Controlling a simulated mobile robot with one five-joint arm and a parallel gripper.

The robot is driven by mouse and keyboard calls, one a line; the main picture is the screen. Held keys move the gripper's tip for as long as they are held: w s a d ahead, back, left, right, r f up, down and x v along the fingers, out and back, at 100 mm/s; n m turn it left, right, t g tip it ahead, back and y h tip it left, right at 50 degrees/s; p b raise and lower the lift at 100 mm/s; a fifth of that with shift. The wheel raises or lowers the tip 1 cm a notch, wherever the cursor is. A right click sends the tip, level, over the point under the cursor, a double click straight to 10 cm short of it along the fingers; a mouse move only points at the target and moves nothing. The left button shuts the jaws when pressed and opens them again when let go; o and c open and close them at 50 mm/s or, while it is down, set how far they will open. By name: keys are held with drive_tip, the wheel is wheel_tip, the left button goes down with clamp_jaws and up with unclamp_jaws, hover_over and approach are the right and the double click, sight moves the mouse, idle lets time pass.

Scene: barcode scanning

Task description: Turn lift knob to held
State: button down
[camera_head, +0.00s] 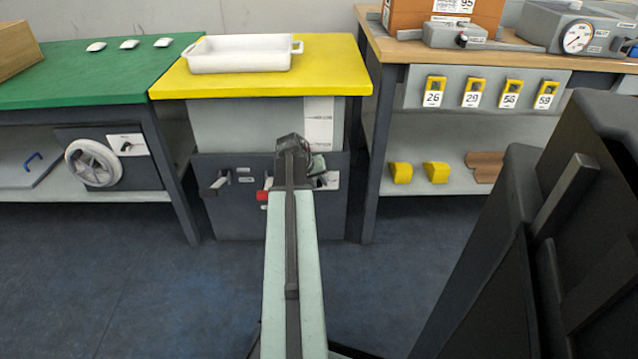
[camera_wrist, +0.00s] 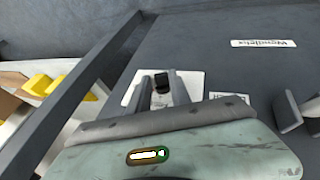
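The black knob (camera_wrist: 162,83) sits on a white plate on the dark front panel of the yellow-topped table, seen in the wrist view. In the head view the white plate (camera_head: 330,180) shows just right of my gripper (camera_head: 300,165), which hides most of the knob. In the wrist view my gripper (camera_wrist: 161,88) has its two fingers apart, one on each side of the knob, with pale plate showing between them. Contact with the knob cannot be made out. The words marking the knob's positions are not readable.
The panel (camera_head: 240,220) also carries a grey lever (camera_head: 215,187) and a red part (camera_head: 264,191) to the left. A white tray (camera_head: 240,54) stands on the yellow tabletop (camera_head: 330,70). A table leg (camera_head: 377,150) stands right of the panel. Open floor (camera_head: 170,290) lies in front.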

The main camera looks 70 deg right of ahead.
drive_tip(key=shift+s+r+t+p, duration=0.25)
drive_tip(key=shift+t+p, duration=0.25)
drive_tip(key=t, duration=0.1)
drive_tip(key=m+t+y, duration=0.1)
drive_tip(key=shift+s+d+f+t, duration=0.15)
drive_tip(key=shift+t, duration=0.25)
drive_tip(key=c, duration=1.2)
unclamp_jaws()
drive_tip(key=shift+y, duration=0.3)
drive_tip(key=p+v, duration=0.7)
drive_tip(key=shift+s+r+p, duration=0.1)
drive_tip(key=shift+r+p, duration=0.25)
